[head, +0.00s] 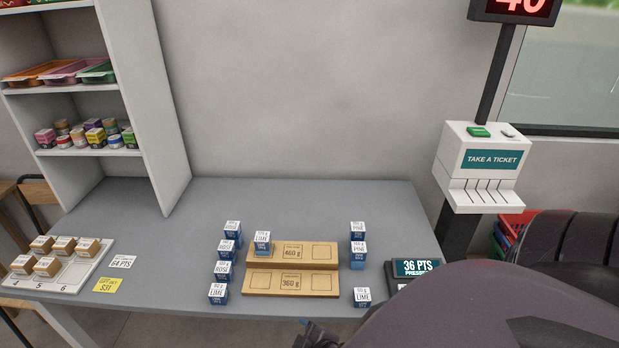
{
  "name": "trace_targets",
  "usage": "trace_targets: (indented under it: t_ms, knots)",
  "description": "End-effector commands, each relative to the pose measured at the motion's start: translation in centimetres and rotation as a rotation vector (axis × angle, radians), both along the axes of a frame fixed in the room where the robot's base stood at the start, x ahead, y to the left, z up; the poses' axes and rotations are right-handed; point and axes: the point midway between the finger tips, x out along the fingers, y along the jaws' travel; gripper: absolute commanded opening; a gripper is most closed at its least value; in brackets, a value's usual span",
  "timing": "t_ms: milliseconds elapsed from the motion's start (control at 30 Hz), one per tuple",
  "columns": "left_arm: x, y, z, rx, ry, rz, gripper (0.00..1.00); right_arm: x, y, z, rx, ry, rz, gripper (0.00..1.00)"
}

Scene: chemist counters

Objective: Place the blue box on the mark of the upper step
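A wooden two-step stand sits on the grey counter. A blue box with a white LIME top (262,247) stands at the left end of the upper step, covering that end. The right-hand mark of the upper step and both lower marks are bare. Several similar blue boxes stand left of the stand (222,275), and others stand right of it (358,262). Part of my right gripper (318,337) shows at the bottom edge; its fingers are unclear. My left gripper is not in view.
A white numbered tray (98,261) with several tan boxes lies at the counter's left. Shelves (170,110) stand back left, a ticket dispenser (484,165) right. The counter behind the stand is clear.

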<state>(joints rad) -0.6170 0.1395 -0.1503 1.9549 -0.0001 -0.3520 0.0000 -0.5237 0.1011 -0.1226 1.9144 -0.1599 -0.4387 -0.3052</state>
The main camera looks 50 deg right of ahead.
Motion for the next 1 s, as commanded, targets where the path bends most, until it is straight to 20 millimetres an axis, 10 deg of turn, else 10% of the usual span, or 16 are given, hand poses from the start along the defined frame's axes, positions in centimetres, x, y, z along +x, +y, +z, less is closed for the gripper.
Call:
trace_targets:
  t_ms: [300, 1000]
  knots:
    - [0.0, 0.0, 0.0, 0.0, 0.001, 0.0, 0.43, -3.7, 0.9, 0.1, 0.386, -0.043, -0.167, 0.7]
    - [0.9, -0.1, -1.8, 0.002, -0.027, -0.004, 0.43, -2.6, 1.1, -1.6, 0.398, -0.075, -0.161, 0.7]
